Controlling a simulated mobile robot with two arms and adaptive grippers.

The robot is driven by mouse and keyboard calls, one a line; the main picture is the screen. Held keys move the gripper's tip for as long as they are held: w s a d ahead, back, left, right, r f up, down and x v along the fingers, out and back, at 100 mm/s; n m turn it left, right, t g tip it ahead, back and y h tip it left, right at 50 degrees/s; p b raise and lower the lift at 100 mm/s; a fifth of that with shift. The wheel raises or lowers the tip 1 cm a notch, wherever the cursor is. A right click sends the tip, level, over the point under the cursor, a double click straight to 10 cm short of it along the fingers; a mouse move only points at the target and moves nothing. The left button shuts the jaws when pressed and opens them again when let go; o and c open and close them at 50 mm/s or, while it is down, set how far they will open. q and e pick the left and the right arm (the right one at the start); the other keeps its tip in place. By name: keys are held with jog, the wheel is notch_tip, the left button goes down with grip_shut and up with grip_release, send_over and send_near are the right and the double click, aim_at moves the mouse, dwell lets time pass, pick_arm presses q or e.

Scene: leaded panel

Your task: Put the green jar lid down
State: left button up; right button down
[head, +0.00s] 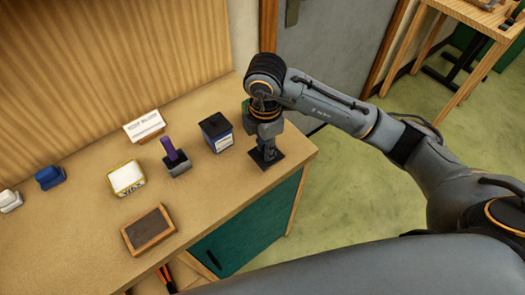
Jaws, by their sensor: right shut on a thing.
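My right gripper (267,152) points straight down at the right end of the wooden counter (75,225). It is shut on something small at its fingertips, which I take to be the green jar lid. The lid's shape and colour cannot be made out there. A dark square pad (275,163) lies directly under the fingertips; I cannot tell whether the held thing touches it. A dark green patch (246,112) shows beside the wrist, mostly hidden behind it. My left gripper is not in view.
Left of the gripper stand a dark-topped box (217,132), a purple-handled stamp (174,158), a white card (144,126), a yellow-and-white box (126,178) and a wooden-framed dark block (148,230). Blue (49,177) and white (9,200) items sit far left. The counter's right edge is close.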

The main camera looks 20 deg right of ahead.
aim_at(263, 155)
jog(key=shift+w+a+f, duration=0.1)
jog(key=shift+w+f, duration=0.3)
jog(key=shift+f, duration=0.2)
notch_tip(263, 155, down, 3)
jog(key=shift+w+a+r+p, duration=0.1)
jog(key=shift+w+p, duration=0.05)
jog(key=shift+p, duration=0.8)
jog(key=shift+f, duration=0.3)
jog(key=shift+f, duration=0.1)
jog(key=shift+f+b, duration=0.15)
jog(key=shift+b, duration=0.15)
jog(key=c, duration=1.2)
grip_release()
jog(key=shift+o, duration=0.2)
